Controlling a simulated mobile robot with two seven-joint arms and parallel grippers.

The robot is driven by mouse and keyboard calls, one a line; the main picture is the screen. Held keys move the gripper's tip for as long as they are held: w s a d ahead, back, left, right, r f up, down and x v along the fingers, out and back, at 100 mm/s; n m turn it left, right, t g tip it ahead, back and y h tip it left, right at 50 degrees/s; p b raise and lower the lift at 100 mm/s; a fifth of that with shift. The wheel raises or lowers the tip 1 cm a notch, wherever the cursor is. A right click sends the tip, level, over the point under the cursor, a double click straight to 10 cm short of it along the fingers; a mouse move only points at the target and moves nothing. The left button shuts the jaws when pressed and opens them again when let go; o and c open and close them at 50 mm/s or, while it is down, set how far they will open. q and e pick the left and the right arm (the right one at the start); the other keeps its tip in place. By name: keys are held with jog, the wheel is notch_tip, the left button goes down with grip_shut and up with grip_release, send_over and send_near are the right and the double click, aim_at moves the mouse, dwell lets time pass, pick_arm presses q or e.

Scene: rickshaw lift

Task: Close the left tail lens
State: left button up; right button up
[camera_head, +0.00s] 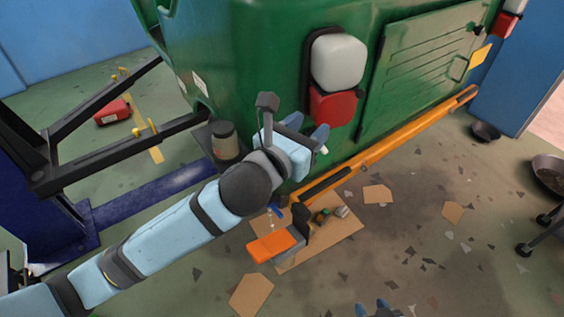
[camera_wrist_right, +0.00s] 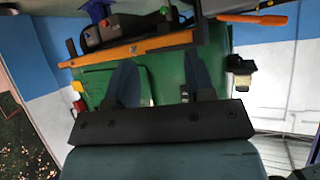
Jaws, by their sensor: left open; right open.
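The left tail lamp is on the green rickshaw body (camera_head: 265,60) in the head view. It has a rounded white lens (camera_head: 339,62) on top and a red lens (camera_head: 333,106) below, in a dark housing. Whether either lens stands away from its housing is hard to tell. My left gripper (camera_head: 320,141) is open just below and left of the red lens, with its fingers pointing toward the lamp; contact cannot be told. My right gripper (camera_head: 378,308) is open and empty at the bottom edge of the head view. Its two spread fingers also show in the right wrist view (camera_wrist_right: 162,82).
An orange bar (camera_head: 400,140) runs low along the rickshaw. A cardboard sheet (camera_head: 335,238) with an orange-handled tool (camera_head: 275,245) lies below my left arm. Scraps litter the right floor.

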pick_arm(q)
jog(key=b+v, duration=0.1)
jog(key=v, duration=0.8)
